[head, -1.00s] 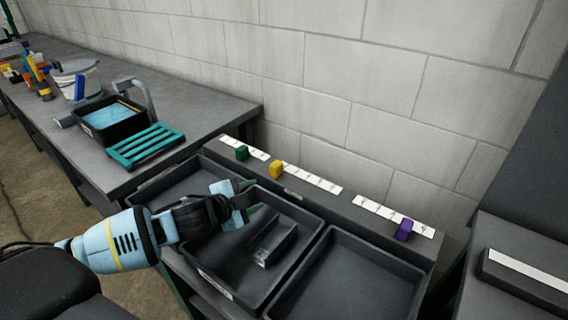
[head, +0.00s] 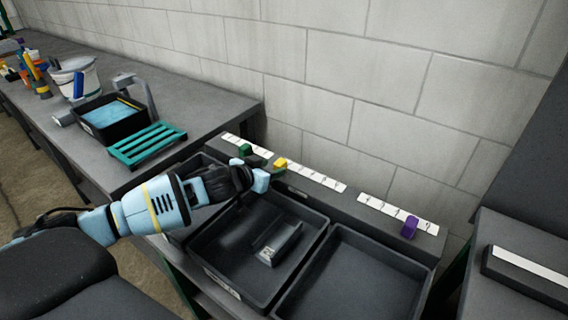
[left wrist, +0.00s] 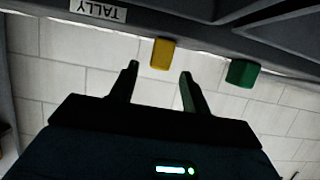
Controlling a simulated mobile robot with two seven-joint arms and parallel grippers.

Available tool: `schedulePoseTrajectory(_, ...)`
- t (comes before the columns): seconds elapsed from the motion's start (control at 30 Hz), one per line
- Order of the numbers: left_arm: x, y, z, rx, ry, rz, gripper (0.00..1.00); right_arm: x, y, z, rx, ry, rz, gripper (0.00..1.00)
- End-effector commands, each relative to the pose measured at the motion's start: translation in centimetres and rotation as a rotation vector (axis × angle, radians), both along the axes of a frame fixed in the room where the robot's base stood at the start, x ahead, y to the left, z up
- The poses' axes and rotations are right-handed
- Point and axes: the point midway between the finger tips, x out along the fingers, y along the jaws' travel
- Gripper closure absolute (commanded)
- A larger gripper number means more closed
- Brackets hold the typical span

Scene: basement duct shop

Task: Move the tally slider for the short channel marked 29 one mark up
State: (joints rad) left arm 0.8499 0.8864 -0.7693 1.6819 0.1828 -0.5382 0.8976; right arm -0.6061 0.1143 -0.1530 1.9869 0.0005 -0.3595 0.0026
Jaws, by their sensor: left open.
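The yellow slider (head: 280,164) stands at the left end of the middle white scale strip (head: 318,180) on the ledge behind the bins. A short grey channel (head: 283,238) with a small label lies in the middle bin (head: 238,285); its number is too small to read. My left gripper (head: 262,170) is open, just left of and near the yellow slider. In the left wrist view, the yellow slider (left wrist: 162,54) shows between and beyond the two fingertips (left wrist: 160,72), and no grip on it shows. My right gripper is in neither view.
A green slider (head: 245,150) sits close by on the left strip, also in the left wrist view (left wrist: 241,73). A purple slider (head: 410,227) is on the right strip. The right bin (head: 350,275) looks empty. A block wall rises behind the ledge.

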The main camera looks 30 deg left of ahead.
Motion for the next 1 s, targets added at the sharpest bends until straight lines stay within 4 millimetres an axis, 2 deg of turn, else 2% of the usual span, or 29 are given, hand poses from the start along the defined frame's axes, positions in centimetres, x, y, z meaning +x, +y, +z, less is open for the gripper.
schedulePoseTrajectory(0.5, 5.7, -0.9, -2.5, 0.0, 0.001, -0.001, 0.53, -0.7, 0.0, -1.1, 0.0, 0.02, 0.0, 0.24)
schedulePoseTrajectory(0.7, 6.6, -0.9, -2.8, 0.002, 0.0, -0.001, 0.53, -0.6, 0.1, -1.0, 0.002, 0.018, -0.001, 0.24)
schedulePoseTrajectory(1.0, 6.7, -1.0, -2.8, 0.002, -0.001, -0.001, 0.54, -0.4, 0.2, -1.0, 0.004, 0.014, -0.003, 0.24)
